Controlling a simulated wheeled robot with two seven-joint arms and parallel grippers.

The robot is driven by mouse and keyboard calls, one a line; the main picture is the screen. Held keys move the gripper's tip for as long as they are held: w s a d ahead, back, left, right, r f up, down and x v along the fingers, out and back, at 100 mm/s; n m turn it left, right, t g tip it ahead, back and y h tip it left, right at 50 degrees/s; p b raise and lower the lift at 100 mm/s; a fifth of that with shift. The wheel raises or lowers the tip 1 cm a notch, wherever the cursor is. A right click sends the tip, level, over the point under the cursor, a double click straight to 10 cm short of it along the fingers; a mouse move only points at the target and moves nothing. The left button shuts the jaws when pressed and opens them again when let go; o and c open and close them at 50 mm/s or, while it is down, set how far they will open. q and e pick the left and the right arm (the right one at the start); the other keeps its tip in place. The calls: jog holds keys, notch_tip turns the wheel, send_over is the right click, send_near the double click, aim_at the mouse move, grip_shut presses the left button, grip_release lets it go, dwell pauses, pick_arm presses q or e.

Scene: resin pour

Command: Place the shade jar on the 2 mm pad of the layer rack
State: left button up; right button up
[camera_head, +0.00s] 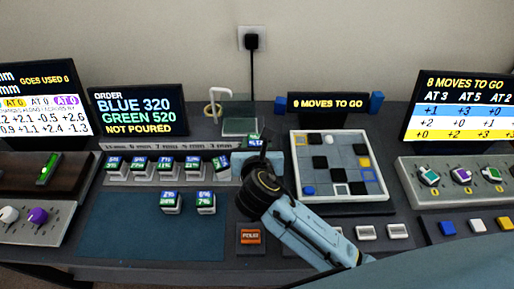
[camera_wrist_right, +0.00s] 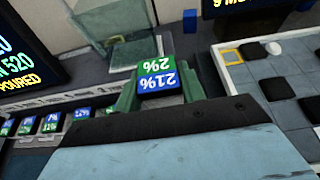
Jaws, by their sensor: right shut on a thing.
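My right gripper (camera_head: 256,152) is shut on a small jar (camera_head: 254,139) with a green and blue lid label. In the right wrist view the jar (camera_wrist_right: 159,77) sits between the fingertips, its label reading 2% and 21%. The layer rack (camera_head: 168,147) is a long grey strip with mm markings, left of my right gripper. Several similar jars (camera_head: 139,164) stand in a row along it, and the one at the right end (camera_head: 222,163) looks tilted. The 2 mm pad cannot be made out; my gripper and arm cover the area by the rack's right end. My left gripper is not in view.
Two more jars (camera_head: 172,202) stand on the blue mat (camera_head: 130,235) in front. A glass plate (camera_head: 240,126) and a white hook stand (camera_head: 214,100) are behind the rack. A tile board (camera_head: 340,165) lies to the right. An orange-labelled button (camera_head: 250,237) is near the front.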

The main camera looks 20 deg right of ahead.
jog(key=shift+w+a+f+b, duration=0.1)
jog(key=shift+a+f+b, duration=0.35)
jog(key=shift+f, duration=0.9)
jog(key=shift+w+a+f+b, duration=0.15)
jog(key=shift+f+b, duration=0.45)
jog(key=shift+f, duration=0.8)
jog(key=shift+a+f+b, duration=0.4)
jog(key=shift+f+b, duration=0.1)
jog(key=shift+f, duration=0.85)
jog(key=shift+f, duration=0.55)
jog(key=o, duration=1.2)
jog(key=p+v, duration=0.2)
jog(key=v, duration=1.1)
jog(key=shift+r, duration=0.15)
